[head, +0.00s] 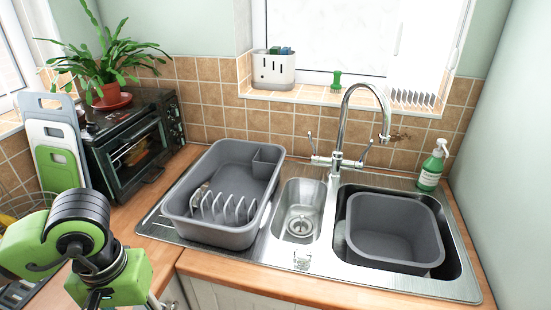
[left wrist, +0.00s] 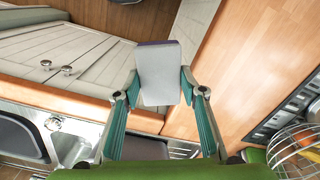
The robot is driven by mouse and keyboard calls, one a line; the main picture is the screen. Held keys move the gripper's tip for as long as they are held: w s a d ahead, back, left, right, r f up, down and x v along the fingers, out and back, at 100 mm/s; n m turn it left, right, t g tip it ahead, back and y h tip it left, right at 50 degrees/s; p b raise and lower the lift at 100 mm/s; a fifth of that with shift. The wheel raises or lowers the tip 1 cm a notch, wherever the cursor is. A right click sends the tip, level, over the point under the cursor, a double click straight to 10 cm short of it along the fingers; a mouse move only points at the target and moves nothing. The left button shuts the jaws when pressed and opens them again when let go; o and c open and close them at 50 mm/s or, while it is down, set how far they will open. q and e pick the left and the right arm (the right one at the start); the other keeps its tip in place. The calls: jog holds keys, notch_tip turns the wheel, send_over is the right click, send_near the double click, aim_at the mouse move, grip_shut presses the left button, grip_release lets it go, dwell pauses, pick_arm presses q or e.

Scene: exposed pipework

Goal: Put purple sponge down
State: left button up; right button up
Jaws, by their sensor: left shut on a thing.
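The sponge (left wrist: 159,84) shows a pale grey-white broad face with a purple edge at its far end in the left wrist view. My left gripper (left wrist: 160,76) is shut on it, with one green finger on each side. In the head view my left arm comes in at the lower left, in front of the worktop's left part. The fingertips and the sponge cannot be made out there. My right gripper is in neither view.
A grey dish rack (head: 237,165) stands on the drainer, and a grey basin (head: 395,230) sits in the right bowl of the sink (head: 455,282). A toaster oven (head: 132,152) and chopping boards (head: 57,145) stand left. A wire basket (left wrist: 296,150) holds fruit. Wooden worktop (left wrist: 235,60) beside the sponge is bare.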

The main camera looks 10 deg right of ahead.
pick_arm(q)
jog(key=shift+w+a+r+n, duration=0.2)
jog(key=shift+w+a+n, duration=0.1)
jog(key=shift+n, duration=0.4)
jog(key=w+a+r+n+b, duration=0.2)
jog(key=a+r+n, duration=0.3)
jog(key=n, duration=0.6)
jog(key=shift+n, duration=0.6)
jog(key=w+a+f+p, duration=0.1)
jog(key=w+a+f, duration=0.1)
jog(key=w+f, duration=0.1)
jog(key=w+a+f+p, duration=0.1)
jog(key=w+a+f, duration=0.2)
jog(key=w, duration=0.1)
jog(key=w+a+f+p, duration=0.1)
jog(key=w+a+f, duration=0.1)
jog(key=w, duration=0.2)
jog(key=shift+w+a+f+p, duration=0.3)
jog(key=shift+w+f+p, duration=0.05)
jog(key=shift+f, duration=0.05)
jog(key=shift+w+a+f, duration=0.1)
jog(key=shift+f, duration=0.15)
notch_tip(320, 180, down, 3)
jog(key=shift+w+a+r+p, duration=0.1)
jog(key=shift+w+p, duration=0.05)
jog(key=shift+p, duration=0.85)
jog(key=shift+f, duration=0.35)
